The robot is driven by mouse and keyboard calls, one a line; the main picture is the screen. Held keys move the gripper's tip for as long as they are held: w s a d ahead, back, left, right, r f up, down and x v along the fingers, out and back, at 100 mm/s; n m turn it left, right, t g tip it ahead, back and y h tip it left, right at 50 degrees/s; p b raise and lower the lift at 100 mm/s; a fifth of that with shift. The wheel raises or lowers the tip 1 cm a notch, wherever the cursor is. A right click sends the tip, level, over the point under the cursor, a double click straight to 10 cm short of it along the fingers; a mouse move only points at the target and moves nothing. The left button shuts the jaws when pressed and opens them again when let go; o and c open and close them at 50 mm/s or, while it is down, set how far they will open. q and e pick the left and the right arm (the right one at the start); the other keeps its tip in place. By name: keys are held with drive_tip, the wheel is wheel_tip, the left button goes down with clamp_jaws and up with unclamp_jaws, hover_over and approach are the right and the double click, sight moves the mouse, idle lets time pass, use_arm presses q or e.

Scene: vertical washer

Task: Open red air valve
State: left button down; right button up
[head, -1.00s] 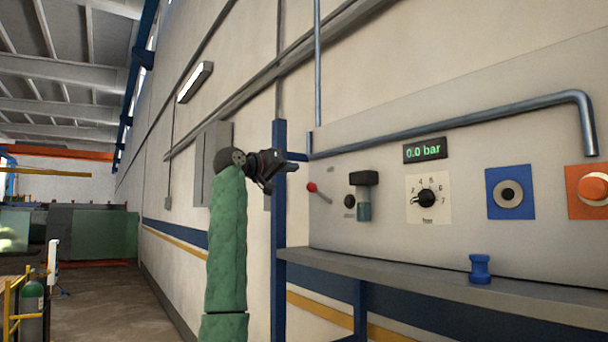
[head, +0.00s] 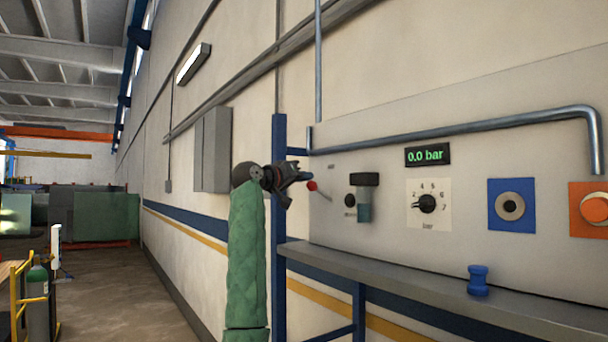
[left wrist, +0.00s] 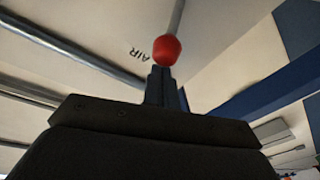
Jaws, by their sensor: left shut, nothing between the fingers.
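The red air valve is a thin lever with a red ball knob (head: 312,186) on the grey panel, at its left end. The lever slants down to the right from the knob in the head view. My left gripper (head: 305,177) is shut and empty, with its fingertips just left of the knob. In the left wrist view the red knob (left wrist: 167,50) is right beyond the closed fingertips (left wrist: 160,72), with the word AIR on the panel beside it. I cannot tell whether the fingertips touch the knob. My right gripper is not in view.
The panel also carries a display reading 0.0 bar (head: 427,155), a pressure dial (head: 428,204), a blue-plated button (head: 511,205) and an orange knob (head: 594,209). A shelf (head: 400,265) with a blue part (head: 478,280) juts out below. A blue post (head: 279,230) stands beside my left arm.

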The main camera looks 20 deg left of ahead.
use_arm(q)
drive_tip(key=shift+s+d+f, duration=0.1)
drive_tip(key=shift+f, duration=0.05)
drive_tip(key=shift+f, duration=0.1)
idle(0.3)
drive_tip(key=shift+s+a+f+t+h+b, duration=0.1)
drive_tip(key=shift+a+f+t+h+b, duration=0.15)
drive_tip(key=shift+t+b, duration=0.4)
drive_tip(key=shift+b, duration=0.45)
